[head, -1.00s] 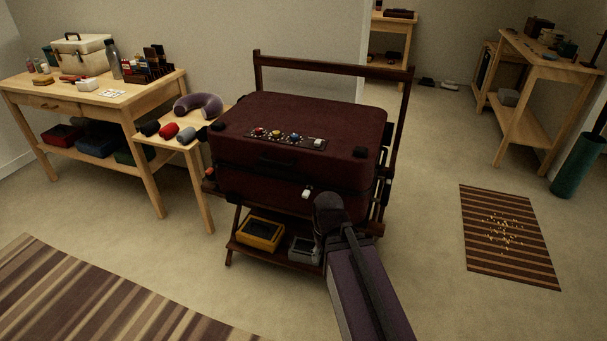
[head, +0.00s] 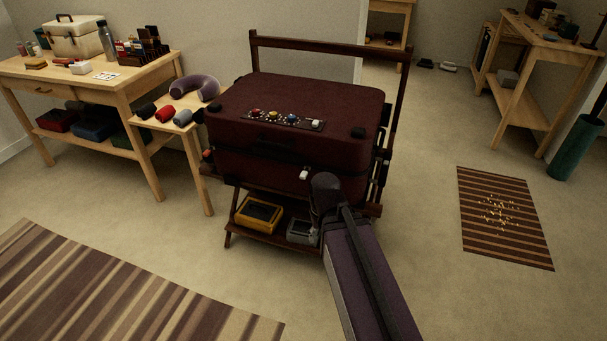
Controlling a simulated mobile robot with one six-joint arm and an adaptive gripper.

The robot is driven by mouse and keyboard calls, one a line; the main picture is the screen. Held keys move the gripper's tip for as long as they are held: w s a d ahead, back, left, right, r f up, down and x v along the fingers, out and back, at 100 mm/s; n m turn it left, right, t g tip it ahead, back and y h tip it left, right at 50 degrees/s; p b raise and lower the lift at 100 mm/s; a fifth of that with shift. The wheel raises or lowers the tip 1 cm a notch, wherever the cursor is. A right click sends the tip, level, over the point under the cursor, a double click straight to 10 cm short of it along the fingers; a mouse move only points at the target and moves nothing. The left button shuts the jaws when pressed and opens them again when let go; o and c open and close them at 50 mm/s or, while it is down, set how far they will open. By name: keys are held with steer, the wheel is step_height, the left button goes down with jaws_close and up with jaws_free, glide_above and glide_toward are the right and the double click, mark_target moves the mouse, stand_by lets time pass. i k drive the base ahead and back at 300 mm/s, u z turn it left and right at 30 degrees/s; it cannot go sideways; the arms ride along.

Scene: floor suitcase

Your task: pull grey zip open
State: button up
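The dark maroon suitcase (head: 235,132) lies flat and closed on a dark wooden stand in the middle of the head view. A dark seam band runs around its side. A small pale grey-white tab (head: 304,175), perhaps the grey zip pull, sits on the front side near this band, right of the middle. My arm reaches up from the lower right, and its dark rounded end is just right of the tab in the picture. My gripper's fingers do not show; the arm hides them. I cannot tell whether anything touches the tab. A small orange-red piece (head: 208,155) shows at the suitcase's left side.
A panel with coloured knobs (head: 283,119) lies on the suitcase top. The stand's lower shelf holds a yellow tray (head: 259,213) and a grey box (head: 302,231). A side table with a neck pillow (head: 195,88) stands close on the left.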

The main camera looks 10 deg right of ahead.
mark_target(304, 175)
steer(key=u, duration=0.55)
steer(key=k, duration=1.35)
steer(key=z, duration=0.3)
steer(key=i, duration=1)
steer(key=z, duration=0.05)
